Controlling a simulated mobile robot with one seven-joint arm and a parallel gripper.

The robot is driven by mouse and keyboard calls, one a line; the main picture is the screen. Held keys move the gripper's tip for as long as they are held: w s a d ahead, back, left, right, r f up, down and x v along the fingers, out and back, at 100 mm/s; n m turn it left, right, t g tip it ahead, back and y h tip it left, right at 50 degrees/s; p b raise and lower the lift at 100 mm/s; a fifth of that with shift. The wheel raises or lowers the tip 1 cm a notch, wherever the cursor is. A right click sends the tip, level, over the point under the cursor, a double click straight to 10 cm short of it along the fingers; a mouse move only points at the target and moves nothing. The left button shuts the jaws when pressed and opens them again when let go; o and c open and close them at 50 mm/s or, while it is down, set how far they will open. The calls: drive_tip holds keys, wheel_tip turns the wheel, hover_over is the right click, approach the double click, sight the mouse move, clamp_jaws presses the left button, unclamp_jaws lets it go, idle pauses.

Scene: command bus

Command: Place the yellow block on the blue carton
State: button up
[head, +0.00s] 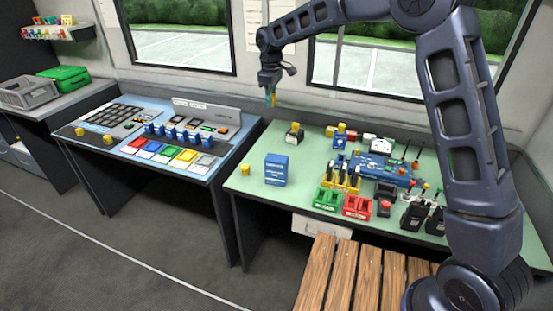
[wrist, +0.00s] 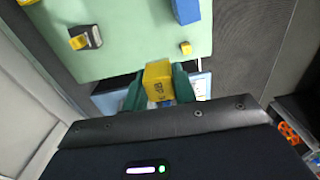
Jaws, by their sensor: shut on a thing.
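My gripper (head: 270,98) hangs in the air above the back left part of the green-topped table, well above and behind the blue carton. In the wrist view my gripper (wrist: 159,84) has its green fingers shut on a yellow block (wrist: 158,76) with dark markings. The blue carton (head: 276,171) stands upright near the table's left front, with pale printing on its front. Part of the blue carton (wrist: 187,10) shows at the top of the wrist view. The held block is apart from it.
A small yellow cube (head: 245,169) lies left of the carton. A dark device with a yellow part (head: 294,134) stands behind it. Red and green holders (head: 357,207), radios (head: 414,216) and a blue unit (head: 380,170) crowd the right. A control console (head: 165,132) stands left. A wooden bench (head: 345,270) is in front.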

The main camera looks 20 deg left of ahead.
wheel_tip(320, 180, up, 2)
hover_over(277, 158)
wheel_tip(277, 158, down, 20)
drive_tip(key=shift+a+r, duration=0.1)
drive_tip(key=shift+r, duration=0.15)
idle(0.4)
drive_tip(key=shift+f, duration=0.15)
drive_tip(key=o, duration=1)
wheel_tip(277, 158, up, 12)
drive_tip(key=shift+r, duration=0.2)
